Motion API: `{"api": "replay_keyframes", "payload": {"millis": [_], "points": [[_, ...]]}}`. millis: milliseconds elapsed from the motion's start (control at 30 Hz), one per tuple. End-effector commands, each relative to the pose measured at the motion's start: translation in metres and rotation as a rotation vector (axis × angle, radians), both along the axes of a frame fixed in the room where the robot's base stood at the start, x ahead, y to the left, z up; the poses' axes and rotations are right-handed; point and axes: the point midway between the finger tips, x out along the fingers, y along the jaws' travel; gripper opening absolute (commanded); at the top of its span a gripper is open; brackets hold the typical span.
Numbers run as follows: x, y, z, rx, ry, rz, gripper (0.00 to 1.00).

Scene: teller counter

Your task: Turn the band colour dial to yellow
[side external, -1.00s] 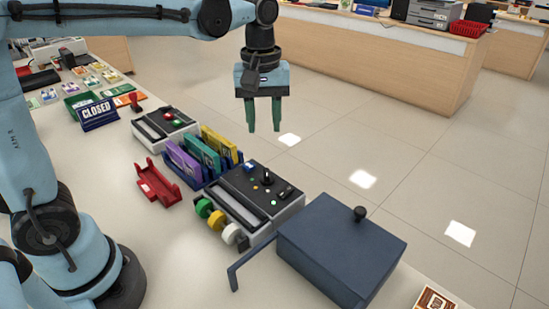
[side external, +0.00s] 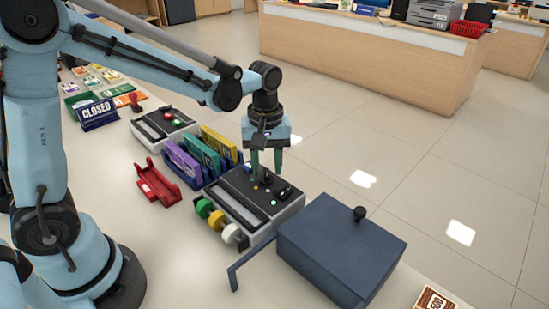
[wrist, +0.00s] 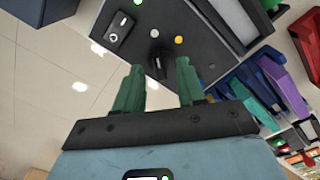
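The band colour dial is a small black knob (wrist: 157,50) on the dark top panel of the banding machine (side external: 232,214). Small coloured dots, including a yellow one (wrist: 179,39), lie around it. Which dot the dial points at cannot be told. My gripper (side external: 267,172) points down over the panel with its two green fingers apart. In the wrist view, the dial shows in the gap between the fingertips, a little past them. Whether the fingers touch it is unclear. In the side view the fingers partly hide the panel around the dial.
Green, yellow and white rolls (side external: 217,220) sit on the machine's front. A dark blue box (side external: 340,250) with a round knob stands close on the right. Purple, green and yellow holders (side external: 204,155) stand on the left, with a red tray (side external: 157,184) nearer my base.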

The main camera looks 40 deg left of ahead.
Motion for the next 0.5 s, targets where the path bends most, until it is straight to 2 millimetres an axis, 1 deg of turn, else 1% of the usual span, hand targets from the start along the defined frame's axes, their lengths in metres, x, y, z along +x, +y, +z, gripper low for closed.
{"api": "replay_keyframes", "payload": {"millis": [133,433,467,500], "points": [[-0.0001,0.0001,-0.0082,0.0,0.0,0.0,0.39],[-0.0001,0.0,-0.01,0.0,0.0,0.0,0.39],[-0.0001,0.0,-0.0099,0.0,0.0,0.0,0.38],[-0.0001,0.0,-0.0099,0.0,0.0,0.0,0.32]]}}
